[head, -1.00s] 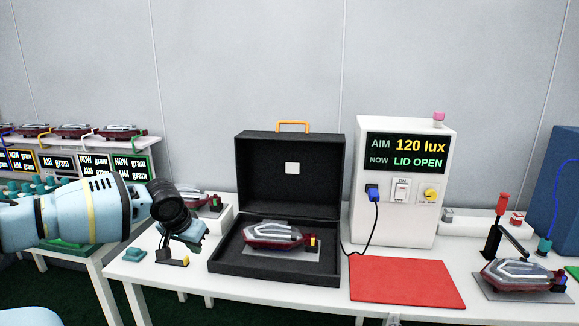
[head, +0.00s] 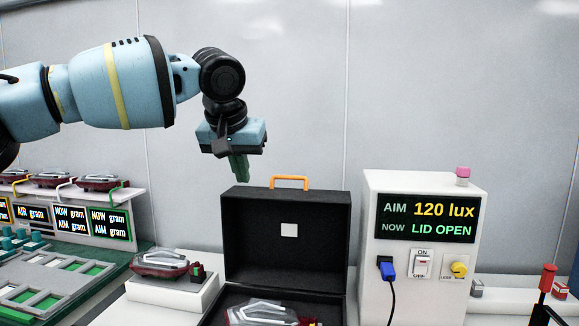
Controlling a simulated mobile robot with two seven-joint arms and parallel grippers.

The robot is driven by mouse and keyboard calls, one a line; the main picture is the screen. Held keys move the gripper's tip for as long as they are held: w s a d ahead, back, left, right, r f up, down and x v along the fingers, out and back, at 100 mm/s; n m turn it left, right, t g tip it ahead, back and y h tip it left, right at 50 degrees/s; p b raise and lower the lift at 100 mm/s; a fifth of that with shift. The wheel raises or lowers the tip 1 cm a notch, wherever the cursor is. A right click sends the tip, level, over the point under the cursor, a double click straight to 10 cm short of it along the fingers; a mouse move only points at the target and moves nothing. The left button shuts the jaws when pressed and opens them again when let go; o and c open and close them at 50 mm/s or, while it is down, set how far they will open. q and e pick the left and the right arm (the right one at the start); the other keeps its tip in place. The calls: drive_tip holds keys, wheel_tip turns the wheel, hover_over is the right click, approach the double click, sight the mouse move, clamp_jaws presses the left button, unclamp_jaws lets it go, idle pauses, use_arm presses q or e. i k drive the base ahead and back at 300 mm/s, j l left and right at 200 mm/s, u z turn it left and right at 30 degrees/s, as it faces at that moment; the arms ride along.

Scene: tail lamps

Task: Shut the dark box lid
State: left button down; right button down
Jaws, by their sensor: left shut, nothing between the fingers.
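The dark box lid (head: 287,254) stands upright and open, with an orange handle (head: 290,183) on its top edge and a pale square on its inner face. The dark box base (head: 215,311) shows only in part at the bottom edge, with a red and clear tail lamp (head: 262,313) in it. My left gripper (head: 240,174) hangs above the lid's left top corner, pointing down, shut and empty, left of the handle and apart from it. My right gripper is not in view.
A white control box (head: 370,225) to the right reads AIM 120 lux, NOW LID OPEN, with a blue plug (head: 388,269). Another tail lamp (head: 165,263) sits on a white block (head: 172,293) left of the box. Small displays (head: 70,221) stand at far left.

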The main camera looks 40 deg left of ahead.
sight(294, 238)
drive_tip(key=i+j, duration=0.5)
drive_tip(key=i, duration=0.15)
drive_tip(key=i+j, duration=0.55)
drive_tip(key=i, duration=0.05)
